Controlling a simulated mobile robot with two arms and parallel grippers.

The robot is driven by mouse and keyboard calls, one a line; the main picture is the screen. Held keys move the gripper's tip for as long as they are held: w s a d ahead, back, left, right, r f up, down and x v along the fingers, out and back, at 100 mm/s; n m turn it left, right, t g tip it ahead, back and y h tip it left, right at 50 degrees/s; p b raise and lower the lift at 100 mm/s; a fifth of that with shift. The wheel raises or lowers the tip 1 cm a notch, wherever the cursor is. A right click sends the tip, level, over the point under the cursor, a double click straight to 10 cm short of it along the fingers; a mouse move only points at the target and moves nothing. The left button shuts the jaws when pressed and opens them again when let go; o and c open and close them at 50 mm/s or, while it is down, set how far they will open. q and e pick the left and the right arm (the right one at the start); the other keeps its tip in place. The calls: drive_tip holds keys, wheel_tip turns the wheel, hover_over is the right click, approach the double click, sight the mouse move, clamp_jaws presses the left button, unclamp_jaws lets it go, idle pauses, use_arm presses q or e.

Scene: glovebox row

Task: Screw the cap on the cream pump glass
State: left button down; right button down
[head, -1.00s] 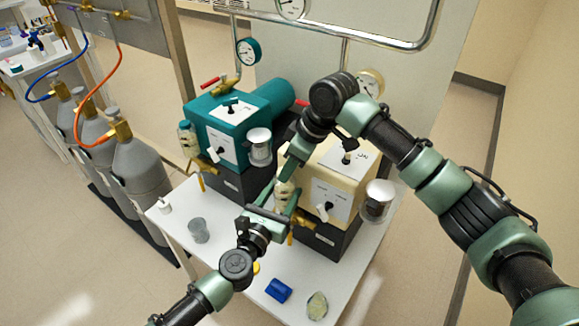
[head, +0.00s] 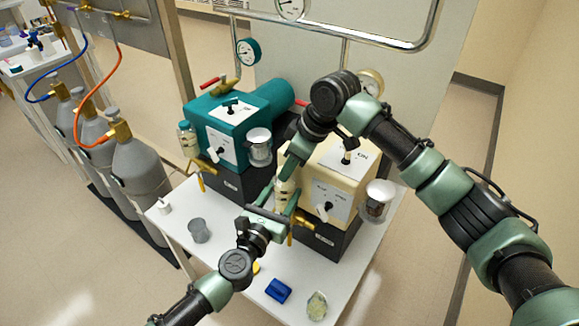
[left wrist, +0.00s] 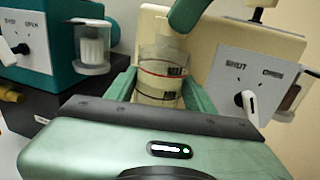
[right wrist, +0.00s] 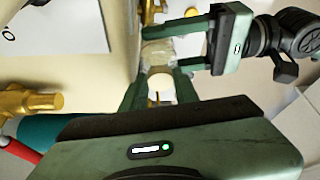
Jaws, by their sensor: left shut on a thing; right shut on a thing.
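The cream pump (head: 338,160) stands on the white bench, with its glass (head: 284,190) at its left front, mostly behind my grippers. My left gripper (head: 282,200) is shut on this glass; in the left wrist view the clear, banded glass (left wrist: 160,80) is upright between the fingers. My right gripper (head: 290,170) reaches down from above, just over the glass. In the right wrist view a pale round piece, apparently the cap (right wrist: 160,84), sits between its fingers, against or close to the glass (right wrist: 158,52). I cannot tell how it is seated.
The teal pump (head: 222,118) stands to the left with its own glass (head: 187,140). A grey cup (head: 199,231), a small white bottle (head: 164,206), a blue block (head: 278,290) and a pale greenish piece (head: 317,306) lie along the bench front. Gas cylinders (head: 140,172) stand left.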

drive_tip(key=shift+f, duration=0.4)
idle(0.6)
drive_tip(key=shift+d+f, duration=0.15)
drive_tip(key=shift+f, duration=0.4)
drive_tip(key=shift+r, duration=0.3)
idle(0.3)
drive_tip(key=shift+a+r, duration=0.2)
drive_tip(key=shift+r, duration=0.45)
idle(0.6)
